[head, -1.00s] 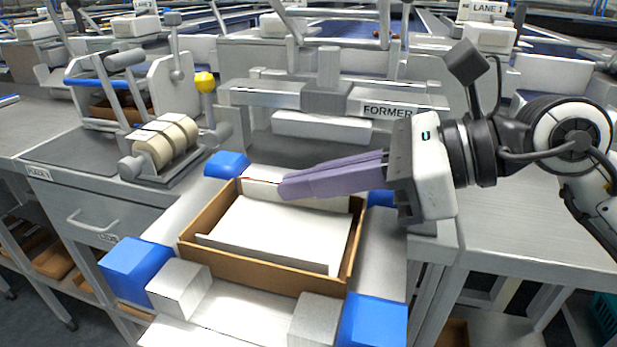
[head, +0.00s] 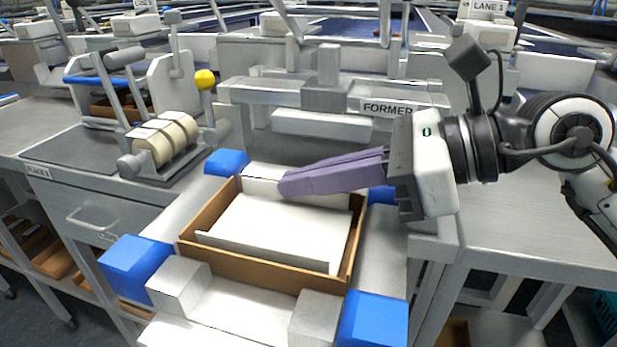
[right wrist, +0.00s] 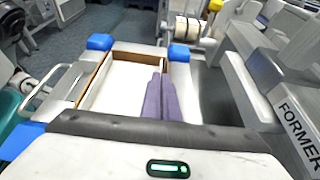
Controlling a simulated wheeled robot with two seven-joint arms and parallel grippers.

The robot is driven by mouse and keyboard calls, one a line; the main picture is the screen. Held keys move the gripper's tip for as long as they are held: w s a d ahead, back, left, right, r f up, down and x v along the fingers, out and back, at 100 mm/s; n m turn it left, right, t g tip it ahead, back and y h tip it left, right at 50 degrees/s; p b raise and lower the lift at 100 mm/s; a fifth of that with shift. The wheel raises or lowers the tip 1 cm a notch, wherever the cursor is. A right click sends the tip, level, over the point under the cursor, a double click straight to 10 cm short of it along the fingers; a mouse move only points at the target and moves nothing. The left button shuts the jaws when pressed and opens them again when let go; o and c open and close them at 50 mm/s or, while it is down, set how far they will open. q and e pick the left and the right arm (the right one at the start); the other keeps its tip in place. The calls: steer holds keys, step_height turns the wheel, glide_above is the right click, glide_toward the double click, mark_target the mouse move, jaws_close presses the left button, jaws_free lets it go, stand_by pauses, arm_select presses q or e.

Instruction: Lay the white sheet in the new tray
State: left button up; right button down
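The white sheet (head: 275,232) lies inside the open brown tray (head: 262,273), which sits on the former between blue corner blocks. The sheet covers most of the tray floor, and a white strip stands up along the back wall. The sheet also shows in the right wrist view (right wrist: 122,88). My right gripper (head: 284,187) reaches in from the right, its purple fingers together over the tray's back part. The fingertips are close to the white strip; whether they touch it I cannot tell. No sheet shows between the fingers (right wrist: 161,76). My left gripper is out of view.
Blue blocks (head: 137,267) and grey metal blocks (head: 180,286) stand around the tray. The FORMER housing (head: 335,125) rises behind it. A roller device with a yellow knob (head: 205,80) stands at the left. The bench at the right (head: 520,235) is clear.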

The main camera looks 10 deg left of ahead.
steer(key=c, duration=2)
jaws_free()
steer(key=shift+o, duration=1.4)
steer(key=shift+f, duration=0.1)
steer(key=shift+w, duration=0.1)
